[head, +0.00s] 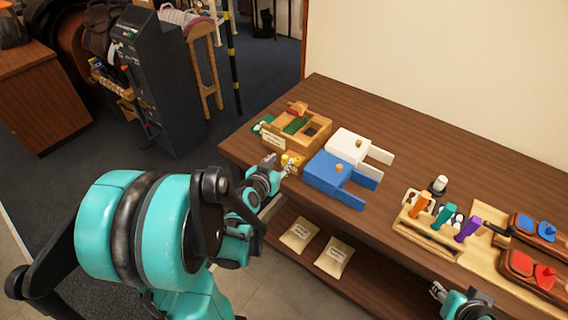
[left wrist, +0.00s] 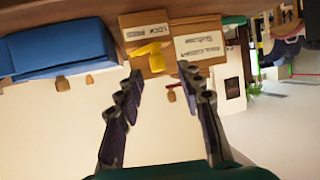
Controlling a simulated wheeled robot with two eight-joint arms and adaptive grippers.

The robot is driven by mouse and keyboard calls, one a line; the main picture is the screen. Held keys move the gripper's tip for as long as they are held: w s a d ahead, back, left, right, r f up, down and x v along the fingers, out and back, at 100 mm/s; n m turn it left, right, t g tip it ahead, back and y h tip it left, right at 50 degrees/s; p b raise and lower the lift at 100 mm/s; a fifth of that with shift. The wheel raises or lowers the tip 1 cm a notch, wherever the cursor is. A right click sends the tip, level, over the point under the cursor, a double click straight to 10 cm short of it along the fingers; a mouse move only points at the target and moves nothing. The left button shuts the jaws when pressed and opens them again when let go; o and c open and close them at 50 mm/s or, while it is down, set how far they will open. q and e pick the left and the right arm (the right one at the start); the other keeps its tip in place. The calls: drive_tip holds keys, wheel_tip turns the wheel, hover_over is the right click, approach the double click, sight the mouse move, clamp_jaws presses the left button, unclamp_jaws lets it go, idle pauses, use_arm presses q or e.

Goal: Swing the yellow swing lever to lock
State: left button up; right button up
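In the head view the left gripper (head: 289,168) is at the table's front edge, close to the lever. My right gripper (head: 437,290) is low at the front right, too small to judge.
A blue box (head: 328,172) stands right of the lever, and it fills the upper left of the left wrist view (left wrist: 60,48). A white box (head: 346,145) is behind it. A wooden tool rack (head: 428,239) and red and blue trays stand farther right. The rear table is clear.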

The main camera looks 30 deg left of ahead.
sight(284, 158)
use_arm(q)
drive_tip(key=b+x, duration=0.1)
drive_tip(key=x, duration=0.3)
drive_tip(key=shift+w+f, duration=0.1)
drive_tip(key=shift+w, duration=0.1)
clamp_jaws()
